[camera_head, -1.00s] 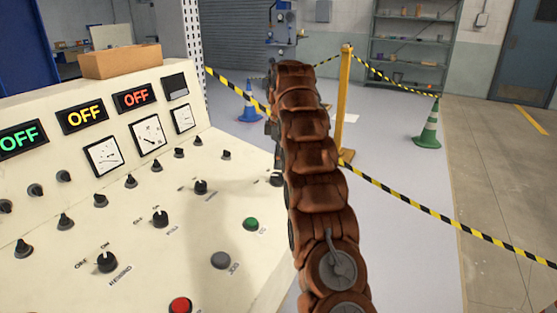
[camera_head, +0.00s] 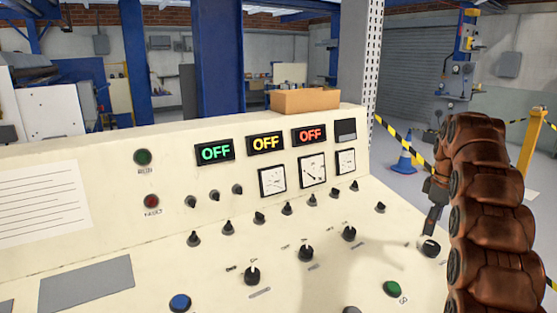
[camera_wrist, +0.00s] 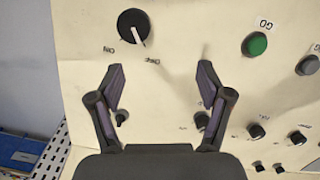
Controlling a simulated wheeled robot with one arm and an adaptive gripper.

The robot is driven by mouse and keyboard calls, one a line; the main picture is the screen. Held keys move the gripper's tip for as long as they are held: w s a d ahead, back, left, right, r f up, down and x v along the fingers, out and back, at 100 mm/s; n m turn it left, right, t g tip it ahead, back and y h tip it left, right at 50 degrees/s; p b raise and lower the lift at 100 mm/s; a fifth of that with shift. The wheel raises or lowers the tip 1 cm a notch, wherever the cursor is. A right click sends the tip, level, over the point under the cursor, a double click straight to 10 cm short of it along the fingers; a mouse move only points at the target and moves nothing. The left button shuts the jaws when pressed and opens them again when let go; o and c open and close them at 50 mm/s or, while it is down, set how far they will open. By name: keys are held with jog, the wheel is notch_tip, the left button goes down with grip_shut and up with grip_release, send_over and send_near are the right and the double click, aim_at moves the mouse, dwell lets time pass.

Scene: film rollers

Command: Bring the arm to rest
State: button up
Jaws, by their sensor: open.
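My copper-coloured segmented arm rises at the right edge of the head view, and its far end reaches over the right end of the control panel (camera_head: 150,235). My gripper (camera_wrist: 160,80) is open and empty in the wrist view, with its two dark fingers spread above the cream panel. A black rotary knob (camera_wrist: 133,25) lies beyond the fingertips, and a green button (camera_wrist: 255,43) is to the right. In the head view, part of my gripper (camera_head: 432,222) shows left of the arm, just above the same black knob (camera_head: 430,247). I cannot tell whether they touch.
Three lit displays read OFF: green (camera_head: 215,152), yellow (camera_head: 265,144) and red (camera_head: 309,135). A cardboard box (camera_head: 305,101) sits on the panel's top. A blue cone (camera_head: 404,160) and a yellow post (camera_head: 531,145) with striped tape stand behind.

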jog(key=s+a+r+m+g+p, duration=0.1)
jog(key=s+a+r+m+p, duration=0.15)
jog(key=s+a, duration=0.7)
jog(key=s+a+r+m+g+p, duration=0.1)
jog(key=s+a+r+m+p, duration=0.15)
jog(key=s+a, duration=0.7)
jog(key=s+a+f+m+p, duration=0.1)
jog(key=s+a+f+m, duration=0.1)
jog(key=s, duration=1.1)
jog(key=s+a+f+m+p, duration=0.2)
jog(key=s+a+f, duration=0.1)
jog(key=s, duration=1)
jog(key=shift+s+a+m+g, duration=0.2)
jog(key=shift+m+g, duration=0.1)
jog(key=shift+g, duration=0.1)
